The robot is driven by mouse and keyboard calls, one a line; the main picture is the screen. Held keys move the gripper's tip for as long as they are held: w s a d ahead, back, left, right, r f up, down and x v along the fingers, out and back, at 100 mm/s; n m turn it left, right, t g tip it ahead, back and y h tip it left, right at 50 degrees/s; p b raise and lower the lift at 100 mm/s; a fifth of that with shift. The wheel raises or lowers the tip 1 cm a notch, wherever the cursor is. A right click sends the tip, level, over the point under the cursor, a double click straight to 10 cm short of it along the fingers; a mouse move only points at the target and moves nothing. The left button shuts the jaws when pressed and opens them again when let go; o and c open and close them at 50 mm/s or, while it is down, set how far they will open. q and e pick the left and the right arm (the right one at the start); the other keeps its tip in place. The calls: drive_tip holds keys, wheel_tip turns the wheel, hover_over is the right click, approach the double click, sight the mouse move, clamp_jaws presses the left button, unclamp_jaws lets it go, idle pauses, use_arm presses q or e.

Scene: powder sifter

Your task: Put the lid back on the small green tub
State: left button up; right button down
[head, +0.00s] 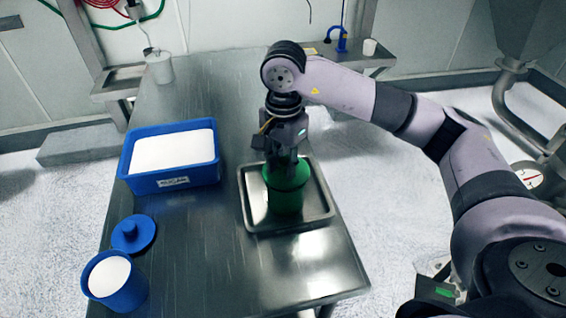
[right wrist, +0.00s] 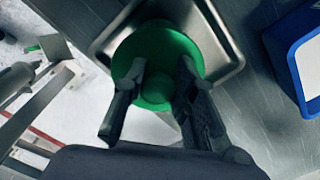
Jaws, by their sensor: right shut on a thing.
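The small green tub (head: 286,198) stands upright on a metal tray (head: 327,212) on the steel table. My right gripper (head: 284,168) points down directly over the tub. In the right wrist view my right gripper (right wrist: 161,72) has its two fingers either side of the middle of the round green lid (right wrist: 160,45) and is shut on it. The lid is over the tub's mouth and hides the inside. I cannot tell whether it rests on the rim or is slightly above it. My left gripper is not in view.
A blue bin (head: 172,184) of white powder stands left of the tray. A blue tub (head: 116,285) with white powder is at the front left, with a blue knobbed lid (head: 133,234) lying behind it. The table in front of the tray is clear.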

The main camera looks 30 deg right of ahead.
drive_tip(key=shift+f+b, duration=0.15)
drive_tip(key=shift+b, duration=0.8)
idle(1.5)
drive_tip(key=c, duration=1.2)
unclamp_jaws()
drive_tip(key=shift+o, duration=0.2)
drive_tip(key=o, duration=0.4)
drive_tip(key=shift+r+p, duration=1.85)
drive_tip(key=shift+r, duration=1.7)
